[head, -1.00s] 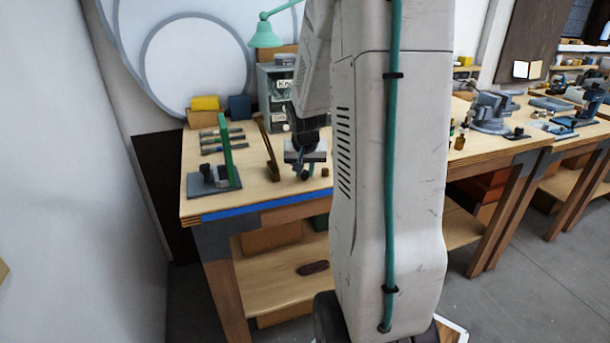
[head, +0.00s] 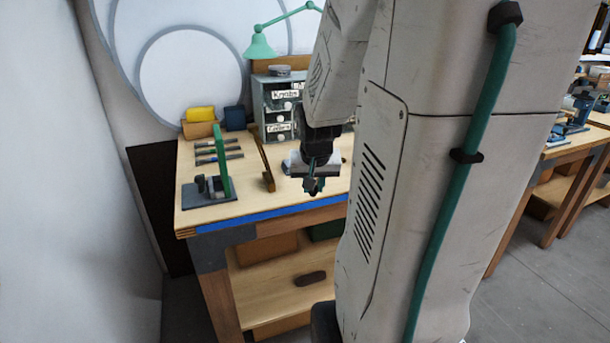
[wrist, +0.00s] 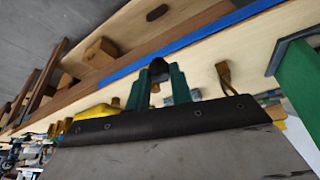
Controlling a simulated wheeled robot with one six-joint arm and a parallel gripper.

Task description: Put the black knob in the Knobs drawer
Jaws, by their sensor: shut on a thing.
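My gripper (head: 312,185) hangs over the front part of the left workbench, pointing down. In the wrist view its green fingers (wrist: 159,80) are shut on the black knob (wrist: 158,67), which sits between the tips. In the head view the knob is small and dark, hard to tell from the fingers. The grey drawer cabinet (head: 262,112) stands at the back of the bench, behind and left of my gripper. Its drawer labelled Knobs (head: 285,93) is above another labelled drawer and looks shut. My arm hides the cabinet's right side.
A dark base with a green post (head: 221,165) is at the bench's left front. Several tools (head: 218,151) lie behind it. A green lamp (head: 259,46) overhangs the cabinet. A blue strip (head: 270,214) edges the bench.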

